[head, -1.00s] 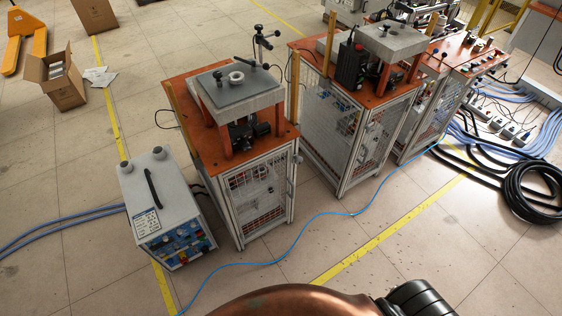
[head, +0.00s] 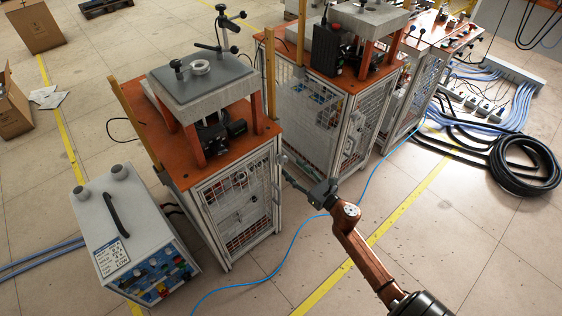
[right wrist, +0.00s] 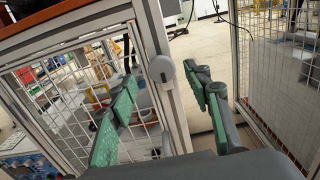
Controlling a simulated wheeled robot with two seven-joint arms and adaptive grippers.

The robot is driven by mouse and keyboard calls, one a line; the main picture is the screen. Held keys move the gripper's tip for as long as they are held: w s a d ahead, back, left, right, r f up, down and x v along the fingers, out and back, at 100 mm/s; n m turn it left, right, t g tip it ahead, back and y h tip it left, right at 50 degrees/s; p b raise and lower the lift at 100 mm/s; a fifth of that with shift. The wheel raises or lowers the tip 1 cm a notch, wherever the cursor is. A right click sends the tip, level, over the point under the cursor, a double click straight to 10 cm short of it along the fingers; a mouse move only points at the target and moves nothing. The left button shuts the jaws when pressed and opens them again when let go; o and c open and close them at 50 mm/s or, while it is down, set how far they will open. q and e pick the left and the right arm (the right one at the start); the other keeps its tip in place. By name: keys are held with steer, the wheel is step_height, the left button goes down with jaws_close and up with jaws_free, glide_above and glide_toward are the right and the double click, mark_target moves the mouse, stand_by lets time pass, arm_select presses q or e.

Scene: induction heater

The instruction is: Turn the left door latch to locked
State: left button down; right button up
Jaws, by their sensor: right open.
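The left door latch (right wrist: 161,68) shows in the right wrist view as a grey rounded knob on the metal door post of the left cabinet. In the head view the cabinet's mesh door (head: 238,208) faces front, and the latch there is too small to read clearly. My right gripper (head: 286,174) is at the door's right edge. In the wrist view its green-padded fingers (right wrist: 165,95) are open, one on each side of the post and latch, with nothing gripped. I cannot tell whether they touch. My left gripper is not in view.
A grey power unit (head: 138,235) stands left of the cabinet. A second mesh-sided cabinet (head: 325,120) stands to the right, with a narrow gap between. A blue cable (head: 262,272) crosses the floor below my right arm. Open floor lies in front.

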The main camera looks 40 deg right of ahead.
mark_target(284, 161)
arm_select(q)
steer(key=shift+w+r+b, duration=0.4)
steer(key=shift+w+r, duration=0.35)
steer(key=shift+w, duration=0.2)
arm_select(e)
steer(key=w, duration=0.6)
steer(key=shift+w+a+f, duration=0.1)
steer(key=shift+w+a, duration=0.1)
steer(key=shift+w, duration=0.1)
steer(key=shift+c, duration=0.4)
steer(key=c, duration=1)
steer(key=shift+a, duration=0.15)
